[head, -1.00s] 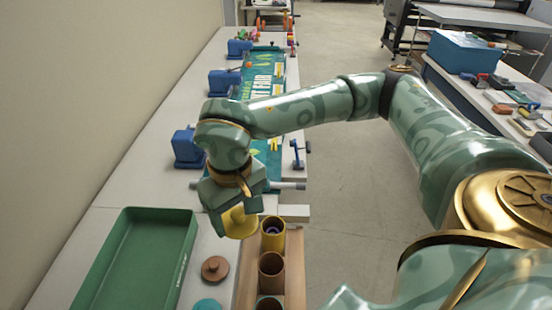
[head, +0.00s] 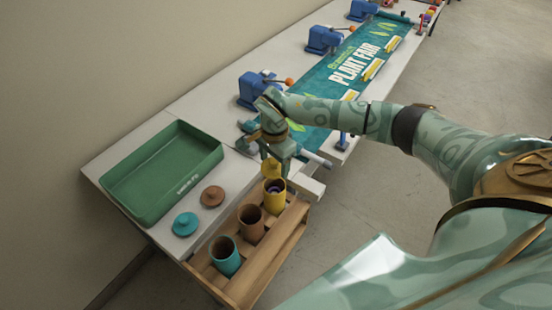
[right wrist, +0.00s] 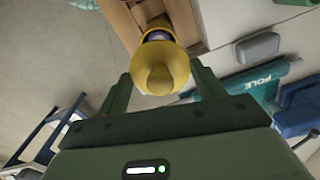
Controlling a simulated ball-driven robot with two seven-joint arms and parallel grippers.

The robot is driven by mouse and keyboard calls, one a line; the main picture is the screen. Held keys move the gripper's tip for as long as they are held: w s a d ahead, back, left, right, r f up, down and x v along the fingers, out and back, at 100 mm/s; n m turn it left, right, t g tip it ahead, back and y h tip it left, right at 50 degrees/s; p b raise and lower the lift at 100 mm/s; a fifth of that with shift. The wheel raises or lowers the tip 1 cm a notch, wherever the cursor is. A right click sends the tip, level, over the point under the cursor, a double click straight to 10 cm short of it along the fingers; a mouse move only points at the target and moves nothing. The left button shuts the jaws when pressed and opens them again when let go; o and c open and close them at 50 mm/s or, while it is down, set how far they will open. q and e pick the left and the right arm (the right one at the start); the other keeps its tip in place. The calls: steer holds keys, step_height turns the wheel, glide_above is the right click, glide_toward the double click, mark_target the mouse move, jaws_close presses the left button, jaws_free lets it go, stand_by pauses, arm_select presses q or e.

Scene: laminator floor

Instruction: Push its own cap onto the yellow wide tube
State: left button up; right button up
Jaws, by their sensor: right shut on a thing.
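The yellow wide tube (head: 274,199) stands upright at the far end of a wooden rack (head: 281,248), its mouth facing up. Its yellow cap (head: 271,168) is in my right gripper (head: 272,158), just above the tube's far rim. In the right wrist view the cap (right wrist: 160,70) sits between the two fingers (right wrist: 163,88), its knob toward the camera. The tube (right wrist: 180,18) shows behind the cap, and a dark inside is visible between them, so the cap is not seated. My left gripper is not in view.
A brown tube (head: 251,225) and a teal tube (head: 225,258) stand in the same rack. A brown cap (head: 212,196) and a teal cap (head: 185,224) lie on the table beside a green tray (head: 146,205). Blue clamps (head: 262,90) and a plant fair banner (head: 345,72) lie beyond.

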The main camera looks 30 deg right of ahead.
steer(key=shift+f+m, duration=0.3)
steer(key=shift+f, duration=0.25)
steer(key=shift+d+f+b, duration=0.1)
steer(key=shift+f+b, duration=0.6)
steer(key=shift+b, duration=0.2)
step_height(320, 180, down, 3)
steer(key=shift+r+b, duration=0.1)
steer(key=shift+b, duration=1.15)
steer(key=shift+f+b, duration=0.35)
steer(key=shift+f, duration=0.35)
steer(key=shift+r, duration=0.1)
steer(key=shift+p, duration=0.4)
steer(key=shift+f, duration=0.7)
